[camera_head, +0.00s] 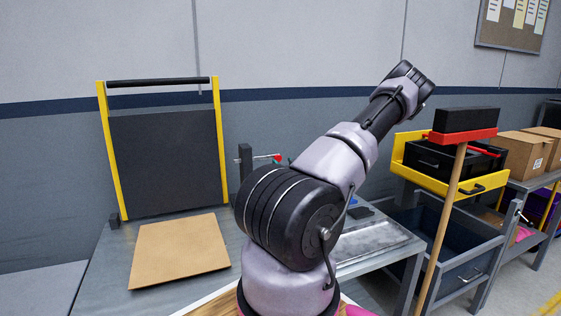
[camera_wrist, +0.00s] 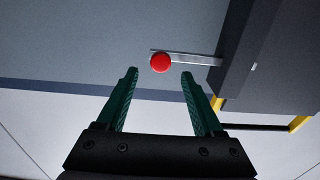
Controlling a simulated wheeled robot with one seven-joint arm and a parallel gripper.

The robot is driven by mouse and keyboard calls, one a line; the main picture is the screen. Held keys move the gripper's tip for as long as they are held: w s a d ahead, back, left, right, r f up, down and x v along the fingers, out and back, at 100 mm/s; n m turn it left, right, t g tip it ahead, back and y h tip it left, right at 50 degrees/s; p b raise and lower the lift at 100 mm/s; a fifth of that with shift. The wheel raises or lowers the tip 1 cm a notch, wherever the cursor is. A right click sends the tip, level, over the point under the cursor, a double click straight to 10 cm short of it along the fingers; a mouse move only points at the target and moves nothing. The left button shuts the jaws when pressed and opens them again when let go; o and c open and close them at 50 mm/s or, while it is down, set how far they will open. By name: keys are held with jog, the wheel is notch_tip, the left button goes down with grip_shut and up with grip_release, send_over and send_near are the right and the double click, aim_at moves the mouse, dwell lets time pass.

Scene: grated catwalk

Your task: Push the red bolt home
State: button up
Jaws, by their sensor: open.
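The red bolt shows as a round red knob (camera_wrist: 160,62) on a thin silver bar in the wrist view. The bar runs right to a dark block (camera_wrist: 262,55). In the head view the small red knob (camera_head: 279,159) stands off to the right of a dark upright post (camera_head: 245,162) at the back of the bench. My gripper (camera_wrist: 159,74) is open and empty, with teal fingers. The knob appears between the fingertips in the picture, at or just past them; I cannot tell the depth or any contact. I cannot make out my gripper in the head view.
A dark panel with yellow posts (camera_head: 163,160) stands at the back left of the bench. A brown board (camera_head: 180,249) lies in front of it. A grey tray (camera_head: 372,244) lies right of my arm. A broom (camera_head: 440,230) and yellow bin (camera_head: 425,168) stand farther right.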

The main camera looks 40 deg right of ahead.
aim_at(279, 158)
jog(key=shift+x, duration=1.95)
grip_shut()
jog(key=a, duration=0.2)
jog(key=w+a, duration=0.1)
jog(key=a, duration=0.1)
jog(key=w+a, duration=0.1)
jog(key=a, duration=0.2)
jog(key=shift+w, duration=0.15)
jog(key=shift+a, duration=0.1)
grip_release()
jog(key=v, duration=1.1)
